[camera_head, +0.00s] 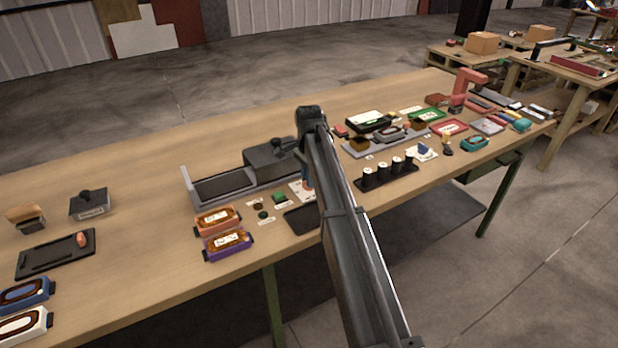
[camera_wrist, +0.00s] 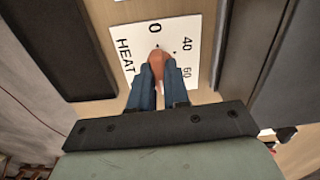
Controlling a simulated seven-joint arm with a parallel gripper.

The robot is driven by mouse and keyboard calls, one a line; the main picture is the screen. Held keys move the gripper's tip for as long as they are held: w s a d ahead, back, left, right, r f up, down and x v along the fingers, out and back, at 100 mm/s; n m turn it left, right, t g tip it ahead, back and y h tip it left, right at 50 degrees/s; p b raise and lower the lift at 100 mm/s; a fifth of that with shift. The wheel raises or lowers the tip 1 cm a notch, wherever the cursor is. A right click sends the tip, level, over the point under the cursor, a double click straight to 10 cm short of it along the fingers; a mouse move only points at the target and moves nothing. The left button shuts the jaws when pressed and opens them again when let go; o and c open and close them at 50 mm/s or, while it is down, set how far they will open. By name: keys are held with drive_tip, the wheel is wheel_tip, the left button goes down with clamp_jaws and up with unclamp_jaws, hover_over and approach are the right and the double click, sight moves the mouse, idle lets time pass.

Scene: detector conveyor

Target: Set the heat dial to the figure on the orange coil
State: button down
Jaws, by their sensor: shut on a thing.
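The heat dial (camera_wrist: 158,62) is an orange-brown knob on a white plate (camera_wrist: 126,68) marked HEAT, with 0, 40 and 60 readable in the wrist view. My gripper (camera_wrist: 158,72) is shut on the knob, its two blue fingers on either side. The fingers hide part of the knob and the plate's lower figures; I cannot tell its exact setting. In the head view my arm covers most of the dial, and part of the plate (camera_head: 296,188) shows. The orange coil (camera_head: 217,220) lies left of my gripper with a white label, its figure too small to read.
A purple coil (camera_head: 228,244) lies just in front of the orange one. A grey conveyor unit (camera_head: 225,186) stands behind them. A black stand with white-topped pegs (camera_head: 387,178) is right of my arm. Blue (camera_head: 25,292) and white coils (camera_head: 22,325) lie far left.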

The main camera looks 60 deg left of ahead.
drive_tip(key=shift+m, duration=0.4)
drive_tip(key=c, duration=1.1)
unclamp_jaws()
wheel_tip(320, 180, up, 14)
drive_tip(key=shift+f, duration=0.15)
